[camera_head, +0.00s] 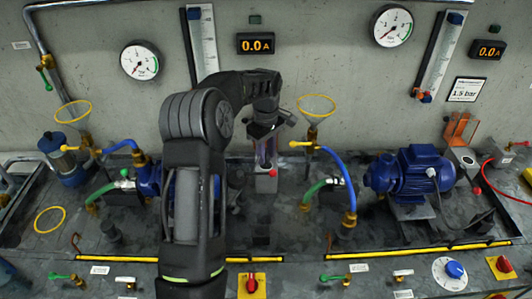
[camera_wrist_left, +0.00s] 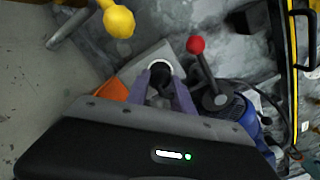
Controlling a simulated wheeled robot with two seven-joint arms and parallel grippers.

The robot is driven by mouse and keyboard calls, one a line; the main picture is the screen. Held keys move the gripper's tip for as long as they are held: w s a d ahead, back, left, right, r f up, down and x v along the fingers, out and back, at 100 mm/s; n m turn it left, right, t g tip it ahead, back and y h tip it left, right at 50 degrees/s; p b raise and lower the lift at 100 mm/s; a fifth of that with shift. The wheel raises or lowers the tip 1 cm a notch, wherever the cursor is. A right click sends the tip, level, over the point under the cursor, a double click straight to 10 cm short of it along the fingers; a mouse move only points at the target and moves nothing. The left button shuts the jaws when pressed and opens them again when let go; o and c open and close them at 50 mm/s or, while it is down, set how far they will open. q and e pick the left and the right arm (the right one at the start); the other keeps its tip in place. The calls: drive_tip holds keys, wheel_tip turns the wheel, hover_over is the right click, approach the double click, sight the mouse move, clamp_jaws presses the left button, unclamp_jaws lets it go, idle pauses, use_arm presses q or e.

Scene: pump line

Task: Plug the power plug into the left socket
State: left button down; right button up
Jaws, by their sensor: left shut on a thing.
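My left gripper (camera_head: 265,158) points down over the left socket box (camera_head: 266,184), a grey box with a red-knobbed lever beside it. In the left wrist view its two purple fingers (camera_wrist_left: 161,82) are shut on the dark power plug (camera_wrist_left: 160,88). The plug is in line with the pale ring of the left socket (camera_wrist_left: 160,65), at or just above it. I cannot tell how deep it sits. An orange flap (camera_wrist_left: 112,91) shows beside the box in the wrist view. In the head view the plug is hidden by the gripper. My right gripper is not in view.
A red-ball lever (camera_wrist_left: 196,45) stands close to the fingers, and a yellow ball handle (camera_wrist_left: 118,20) is nearby. A second socket box (camera_head: 462,160) with a raised orange flap is at the right. A blue motor (camera_head: 415,172) stands between. The display (camera_head: 256,44) reads 0.0 A.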

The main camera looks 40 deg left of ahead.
use_arm(q)
drive_tip(key=shift+f+b, duration=0.55)
drive_tip(key=shift+f, duration=0.35)
idle(1.3)
drive_tip(key=c, duration=1)
unclamp_jaws()
drive_tip(key=shift+r+p, duration=2.15)
drive_tip(key=shift+r, duration=0.9)
drive_tip(key=shift+r, duration=0.15)
wheel_tip(320, 180, up, 8)
drive_tip(key=shift+f+b, duration=0.25)
drive_tip(key=shift+b, duration=0.5)
